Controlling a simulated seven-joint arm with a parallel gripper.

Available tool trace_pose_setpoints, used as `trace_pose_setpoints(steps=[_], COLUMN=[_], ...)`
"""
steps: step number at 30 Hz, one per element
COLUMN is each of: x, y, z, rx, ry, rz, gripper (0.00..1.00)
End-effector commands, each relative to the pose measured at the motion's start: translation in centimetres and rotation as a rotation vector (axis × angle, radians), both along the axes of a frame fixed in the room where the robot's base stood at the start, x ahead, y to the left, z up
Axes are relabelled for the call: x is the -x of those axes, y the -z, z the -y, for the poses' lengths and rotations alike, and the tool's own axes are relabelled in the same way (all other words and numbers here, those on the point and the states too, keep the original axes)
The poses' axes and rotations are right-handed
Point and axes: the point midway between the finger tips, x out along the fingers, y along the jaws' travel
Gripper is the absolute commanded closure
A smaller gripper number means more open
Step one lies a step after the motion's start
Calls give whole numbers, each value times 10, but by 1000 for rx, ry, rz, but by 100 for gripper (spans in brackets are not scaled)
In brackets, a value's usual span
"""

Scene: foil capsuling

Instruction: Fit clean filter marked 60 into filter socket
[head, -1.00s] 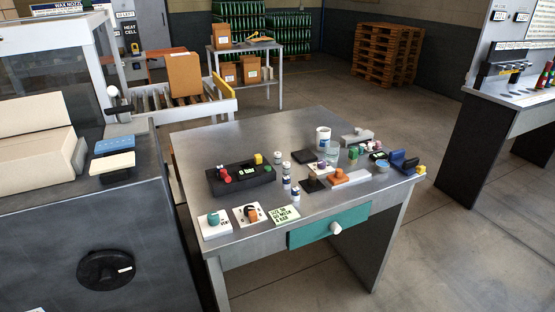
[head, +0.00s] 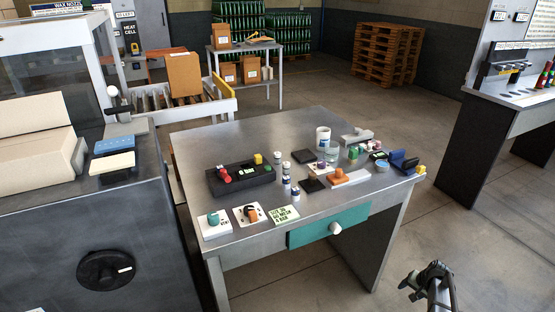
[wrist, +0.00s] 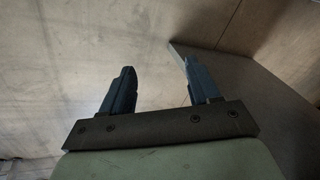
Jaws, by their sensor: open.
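Several small white-and-dark cylinders stand near the middle of the metal table in the head view; one cylinder (head: 295,194) stands in front of the others. They may be filters, but their markings are too small to read, so I cannot tell which is 60. My gripper (head: 433,273) is at the lower right, off the table. In the wrist view, my gripper (wrist: 157,68) is open and empty, its fingers well apart.
A pale green card (head: 284,214) lies near the table's front edge, above a teal drawer (head: 328,226). A white mug (head: 323,138), a glass (head: 332,153) and small coloured parts crowd the table's right side. The table's back left (head: 215,142) is clear.

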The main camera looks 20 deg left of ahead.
Motion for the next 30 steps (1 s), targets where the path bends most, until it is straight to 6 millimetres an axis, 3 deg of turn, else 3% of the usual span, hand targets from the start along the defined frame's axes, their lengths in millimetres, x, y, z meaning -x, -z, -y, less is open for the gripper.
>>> trace_pose_setpoints(steps=[1,9,15,19,23,26,30], x=[-30,-142,-211,-243,-269,-288,-315], y=[-16,-113,-197,-247,-290,-321,-364], z=[12,67,112,134,141,134,90], rx=[-3,-22,-32,-35,-35,-26,0], ry=[18,107,166,191,183,147,19], rz=[42,242,385,462,523,565,618], gripper=[39,39,39,39,39,39,39])
